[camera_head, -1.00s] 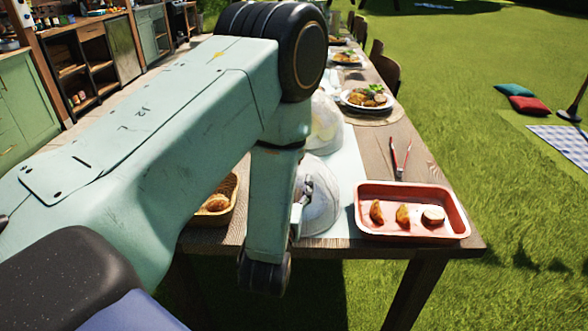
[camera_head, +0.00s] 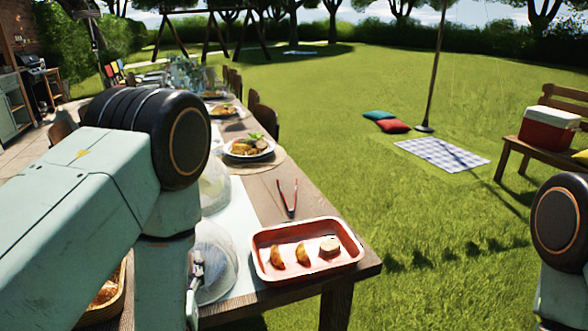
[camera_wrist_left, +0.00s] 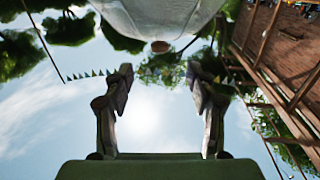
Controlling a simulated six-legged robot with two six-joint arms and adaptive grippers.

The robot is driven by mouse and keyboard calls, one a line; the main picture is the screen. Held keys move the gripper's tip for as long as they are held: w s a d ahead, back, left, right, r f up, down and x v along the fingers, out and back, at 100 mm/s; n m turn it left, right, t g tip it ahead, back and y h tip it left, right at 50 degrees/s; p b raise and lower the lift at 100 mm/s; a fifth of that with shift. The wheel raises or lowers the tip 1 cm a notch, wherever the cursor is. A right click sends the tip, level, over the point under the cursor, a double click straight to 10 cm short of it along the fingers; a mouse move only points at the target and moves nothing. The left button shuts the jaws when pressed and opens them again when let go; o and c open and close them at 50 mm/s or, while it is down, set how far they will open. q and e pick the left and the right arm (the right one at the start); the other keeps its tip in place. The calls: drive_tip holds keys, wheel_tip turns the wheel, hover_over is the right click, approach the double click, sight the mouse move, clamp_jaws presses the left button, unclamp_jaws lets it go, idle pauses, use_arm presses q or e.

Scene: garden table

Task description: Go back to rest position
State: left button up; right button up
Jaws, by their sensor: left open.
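My left gripper (camera_wrist_left: 162,90) shows in the left wrist view with its two fingers spread apart and nothing between them. In the head view my left arm fills the left side, and only a small part of its gripper seems to show in front of the near clear dome (camera_head: 222,262). The wrist view shows a pale rounded cover with a brown knob (camera_wrist_left: 160,47) beyond the fingertips; I cannot tell which dome it is. Part of my right arm shows at the right edge of the head view, but its gripper is out of view.
A red tray (camera_head: 352,258) with two wedges and a round piece sits at the table's near right corner. Red tongs (camera_head: 288,200) lie behind it. A second dome (camera_head: 214,188), a plate of food (camera_head: 249,148) and a basket (camera_head: 112,305) are close.

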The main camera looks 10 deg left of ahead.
use_arm(q)
drive_tip(key=s+d+f+m+g+h, duration=0.1)
drive_tip(key=s+d+f+g+h, duration=0.2)
drive_tip(key=f, duration=0.4)
drive_tip(key=s+f+m+g+h, duration=0.1)
drive_tip(key=s+f+g, duration=0.3)
drive_tip(key=f, duration=0.4)
drive_tip(key=s+d+f+g+h, duration=0.1)
drive_tip(key=s+f+g, duration=0.1)
drive_tip(key=s, duration=0.5)
drive_tip(key=s+d+f+m+g+h, duration=0.1)
drive_tip(key=s+d+f+g, duration=0.1)
drive_tip(key=s, duration=0.5)
drive_tip(key=s+d+f+m+g+h, duration=0.1)
drive_tip(key=s+f+g, duration=0.3)
drive_tip(key=s, duration=0.3)
drive_tip(key=shift+d+f+g, duration=0.15)
drive_tip(key=shift+d+g, duration=0.25)
drive_tip(key=shift+g, duration=0.2)
